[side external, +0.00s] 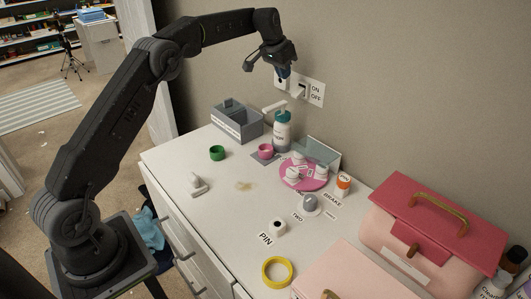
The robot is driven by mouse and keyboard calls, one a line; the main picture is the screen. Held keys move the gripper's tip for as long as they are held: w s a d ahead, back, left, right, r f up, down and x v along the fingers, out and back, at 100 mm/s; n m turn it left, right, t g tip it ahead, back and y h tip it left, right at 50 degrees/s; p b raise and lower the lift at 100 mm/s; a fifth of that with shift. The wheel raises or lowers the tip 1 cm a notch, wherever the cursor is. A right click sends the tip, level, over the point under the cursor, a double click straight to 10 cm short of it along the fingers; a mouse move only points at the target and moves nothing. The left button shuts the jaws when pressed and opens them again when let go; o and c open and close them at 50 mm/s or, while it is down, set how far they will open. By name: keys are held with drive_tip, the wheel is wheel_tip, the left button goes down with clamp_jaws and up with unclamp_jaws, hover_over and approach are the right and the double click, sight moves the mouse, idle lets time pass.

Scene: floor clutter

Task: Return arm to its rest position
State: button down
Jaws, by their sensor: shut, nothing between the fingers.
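My gripper (283,72) is in the upper middle of the side external view, near the wall and high above the white countertop (222,231). Its fingers point down and are shut with nothing held. It is close to the wall switch (299,91), which has ON and OFF labels. From this angle I cannot tell whether they touch. My arm reaches up from the lower left and bends over toward the wall.
Below stand a grey box (237,121), a teal-topped pump bottle (282,132), a pink disc (317,182), a green cup (217,153) and an orange bottle (343,184). Pink boxes (433,225) and a yellow ring (277,271) are at the lower right. The counter's front left is mostly clear.

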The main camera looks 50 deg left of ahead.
drive_tip(key=s+d+r, duration=0.6)
drive_tip(key=s, duration=0.4)
drive_tip(key=s+d+r, duration=0.6)
drive_tip(key=s, duration=0.5)
drive_tip(key=s+d+f, duration=0.1)
drive_tip(key=s+f, duration=0.2)
drive_tip(key=s, duration=0.4)
drive_tip(key=s+d+f, duration=0.2)
drive_tip(key=s+f, duration=0.1)
drive_tip(key=s, duration=0.5)
drive_tip(key=s+d+f+t, duration=0.1)
drive_tip(key=s+d+f, duration=0.1)
drive_tip(key=s, duration=0.5)
drive_tip(key=shift+s+d+f, duration=0.2)
drive_tip(key=shift+s+f, duration=0.15)
drive_tip(key=shift+f, duration=0.2)
